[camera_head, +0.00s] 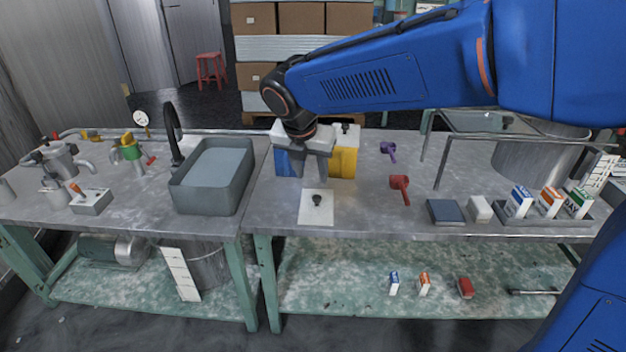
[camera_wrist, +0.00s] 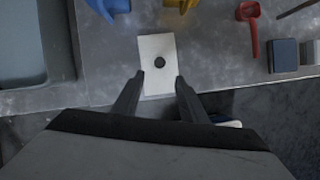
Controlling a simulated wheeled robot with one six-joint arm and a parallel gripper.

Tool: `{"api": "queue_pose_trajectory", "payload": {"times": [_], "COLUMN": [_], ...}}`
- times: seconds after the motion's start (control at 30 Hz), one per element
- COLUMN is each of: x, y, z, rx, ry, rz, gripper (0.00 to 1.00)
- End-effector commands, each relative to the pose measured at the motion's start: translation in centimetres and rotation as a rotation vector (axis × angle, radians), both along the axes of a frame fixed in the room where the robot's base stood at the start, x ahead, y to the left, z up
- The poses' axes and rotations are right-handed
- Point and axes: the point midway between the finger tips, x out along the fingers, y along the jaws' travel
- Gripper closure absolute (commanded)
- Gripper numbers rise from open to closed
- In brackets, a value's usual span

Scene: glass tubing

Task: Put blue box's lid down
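A white square lid with a black knob (camera_head: 317,215) lies flat on the table near the front edge, in front of the blue box. It also shows in the wrist view (camera_wrist: 158,47). The blue box (camera_head: 286,163) stands behind it, partly hidden by my gripper; whether its top is open cannot be seen. A corner of it shows at the top of the wrist view (camera_wrist: 112,5). My gripper (camera_head: 312,181) points down with its fingers apart and empty. In the wrist view the fingertips (camera_wrist: 159,78) lie on either side of the lid, below the knob, apparently above it.
A yellow box (camera_head: 344,162) with a white knobbed lid stands right beside the blue box. A grey sink (camera_head: 210,180) is at left. A red scoop (camera_head: 400,184), a purple scoop (camera_head: 388,148), a dark blue block (camera_head: 445,211) and a carton tray (camera_head: 545,220) are at right.

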Motion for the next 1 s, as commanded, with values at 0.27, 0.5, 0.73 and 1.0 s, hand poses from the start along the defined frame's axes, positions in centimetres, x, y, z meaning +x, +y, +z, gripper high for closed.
{"api": "queue_pose_trajectory", "payload": {"times": [0.27,0.5,0.73,1.0], "x": [-0.2,-1.3,-5.3,-11.9], "y": [0.0,-4.7,-14.2,-22.9], "z": [0.6,1.2,1.7,0.7], "rx": [0.000,0.096,0.322,0.592], "ry": [0.000,-0.014,-0.049,-0.094], "rz": [-0.001,-0.223,-0.761,-1.410], "gripper": [0.61,0.61,0.61,0.61]}}
